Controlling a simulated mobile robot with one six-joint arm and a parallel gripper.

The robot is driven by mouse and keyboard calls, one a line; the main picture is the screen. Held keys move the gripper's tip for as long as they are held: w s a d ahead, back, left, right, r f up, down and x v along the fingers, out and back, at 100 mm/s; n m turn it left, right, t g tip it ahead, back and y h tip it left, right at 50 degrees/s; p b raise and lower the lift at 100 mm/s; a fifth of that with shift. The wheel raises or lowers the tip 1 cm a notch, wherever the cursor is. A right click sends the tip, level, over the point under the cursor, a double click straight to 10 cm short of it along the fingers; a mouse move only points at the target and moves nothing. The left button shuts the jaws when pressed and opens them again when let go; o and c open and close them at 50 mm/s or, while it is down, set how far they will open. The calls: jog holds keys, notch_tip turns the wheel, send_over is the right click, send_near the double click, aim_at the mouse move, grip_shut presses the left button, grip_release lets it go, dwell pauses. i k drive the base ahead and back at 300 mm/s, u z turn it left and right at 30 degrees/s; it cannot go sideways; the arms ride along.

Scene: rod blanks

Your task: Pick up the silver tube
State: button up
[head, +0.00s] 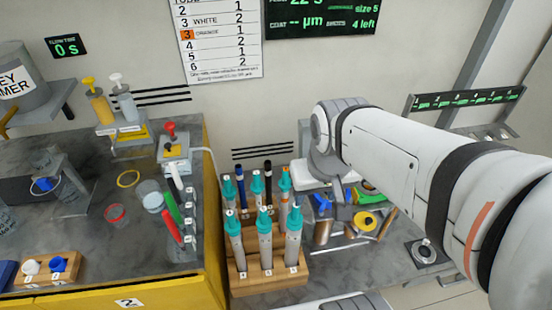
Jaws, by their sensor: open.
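A thin silver tube or rod (344,246) appears to lie on the grey bench right of the wooden rack, beside a copper-brown cylinder (322,233). I cannot tell for certain that it is the silver tube. Several grey, silver-looking bodies with teal tops (265,240) also stand upright in the wooden rack (268,285). My gripper (341,211) is open, pointing down above the bench just behind the thin silver piece. It is small and partly mixed with blue and yellow items behind it, so its fingertips are hard to make out.
My arm crosses the right side and hides part of the bench. A yellow reel (366,221) lies near the gripper. A grey knob plate (425,252) is at right. The left bench (100,275) carries red and green tubes, rings and cups. Bench front right of the rack is fairly clear.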

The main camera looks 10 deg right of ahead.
aim_at(294, 223)
jog(key=u, duration=1.9)
jog(key=k, duration=1.45)
jog(key=z, duration=1.2)
jog(key=i, duration=1)
